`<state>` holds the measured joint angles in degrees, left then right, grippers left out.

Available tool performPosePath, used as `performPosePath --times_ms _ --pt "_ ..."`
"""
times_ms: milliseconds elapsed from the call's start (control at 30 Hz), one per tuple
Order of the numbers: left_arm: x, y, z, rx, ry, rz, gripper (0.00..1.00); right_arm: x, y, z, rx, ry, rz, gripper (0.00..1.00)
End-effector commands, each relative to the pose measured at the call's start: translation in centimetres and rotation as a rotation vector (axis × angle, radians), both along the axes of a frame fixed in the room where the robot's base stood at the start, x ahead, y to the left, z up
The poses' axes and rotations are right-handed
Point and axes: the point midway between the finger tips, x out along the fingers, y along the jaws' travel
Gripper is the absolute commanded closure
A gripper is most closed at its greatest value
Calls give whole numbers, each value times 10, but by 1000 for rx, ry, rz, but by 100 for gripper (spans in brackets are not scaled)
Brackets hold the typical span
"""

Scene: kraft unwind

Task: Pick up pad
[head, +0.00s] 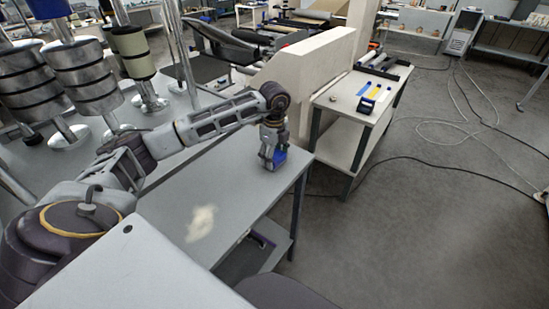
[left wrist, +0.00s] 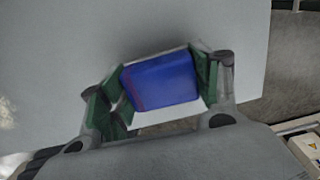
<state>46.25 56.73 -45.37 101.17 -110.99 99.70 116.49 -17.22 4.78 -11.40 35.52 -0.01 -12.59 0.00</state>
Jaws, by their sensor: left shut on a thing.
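The pad is a small blue block (head: 279,157) near the far right end of the grey table. My left gripper (head: 272,158) reaches down over it from the left. In the left wrist view the blue pad (left wrist: 160,82) sits between the two green-lined fingers of my left gripper (left wrist: 158,86), which are closed against its sides. The gripper hides part of the pad in the head view. I cannot tell whether the pad touches the tabletop. My right gripper is not in view.
The grey table (head: 255,195) has a pale blotch (head: 202,223) nearer me and is otherwise mostly clear. A low wall (head: 290,90) stands behind it. Rolls on posts (head: 85,75) stand at the left. A side table (head: 345,98) holds small items; cables (head: 460,110) lie on the floor.

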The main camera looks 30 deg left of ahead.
Motion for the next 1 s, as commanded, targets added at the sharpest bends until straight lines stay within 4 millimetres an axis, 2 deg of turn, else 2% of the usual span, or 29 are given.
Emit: performPosePath --times_ms 267,600,800,1000 --pt "1 0 28 -1 -5 0 62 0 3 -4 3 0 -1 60" --pt "1 0 77 0 -4 0 62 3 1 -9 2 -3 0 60" --pt "0 0 93 0 -2 0 62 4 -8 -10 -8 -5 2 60" --pt "0 0 97 0 -1 0 62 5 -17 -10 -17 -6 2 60"
